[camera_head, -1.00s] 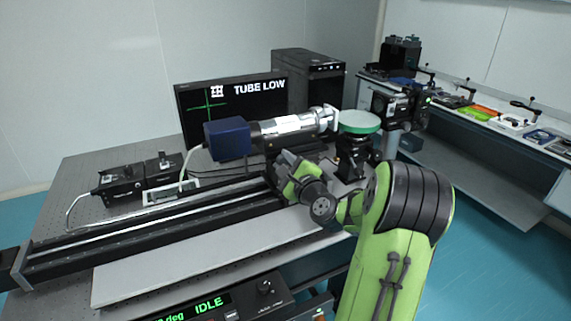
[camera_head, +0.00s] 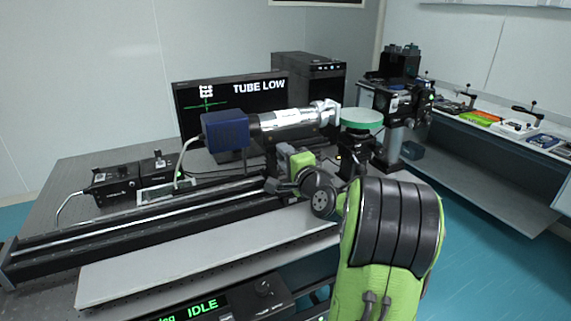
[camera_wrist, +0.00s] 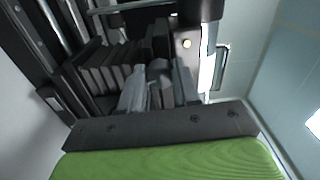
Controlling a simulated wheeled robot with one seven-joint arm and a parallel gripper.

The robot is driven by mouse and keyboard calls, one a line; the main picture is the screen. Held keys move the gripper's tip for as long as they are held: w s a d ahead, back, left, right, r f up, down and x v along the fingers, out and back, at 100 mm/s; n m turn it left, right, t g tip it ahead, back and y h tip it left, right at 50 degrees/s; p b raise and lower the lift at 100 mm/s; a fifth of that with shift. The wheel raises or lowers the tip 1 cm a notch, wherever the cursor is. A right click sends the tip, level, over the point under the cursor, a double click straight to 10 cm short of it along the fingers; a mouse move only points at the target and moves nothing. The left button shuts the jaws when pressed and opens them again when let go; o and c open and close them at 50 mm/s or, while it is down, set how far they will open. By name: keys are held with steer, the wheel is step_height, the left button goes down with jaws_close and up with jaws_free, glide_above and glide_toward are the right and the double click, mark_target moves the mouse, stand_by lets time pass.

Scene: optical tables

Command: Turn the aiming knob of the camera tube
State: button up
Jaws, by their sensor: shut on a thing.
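The camera tube lies level above the rail, with a blue camera body (camera_head: 226,131) at its left end and a black and silver barrel (camera_head: 290,126). The monitor (camera_head: 262,102) behind it reads "TUBE LOW", with a white pattern above a green cross. My gripper (camera_wrist: 160,88) is under the tube. In the wrist view its two pale fingers are closed about a dark ridged part, apparently the aiming knob (camera_wrist: 158,97). In the head view my gripper's green body shows below the barrel, but its fingertips and the knob are hidden.
The black rail (camera_head: 150,215) and a pale plate (camera_head: 200,258) lie in front. A control box (camera_head: 215,303) reading "IDLE" is at the front edge. Small black boxes (camera_head: 115,188) stand at left.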

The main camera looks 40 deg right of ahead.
steer(key=shift+f+n, duration=0.1)
steer(key=shift+n, duration=0.3)
steer(key=o, duration=1.1)
steer(key=shift+c, duration=0.2)
steer(key=b+v, duration=0.2)
steer(key=v, duration=1.3)
steer(key=shift+s+a, duration=0.2)
steer(key=shift+s, duration=0.15)
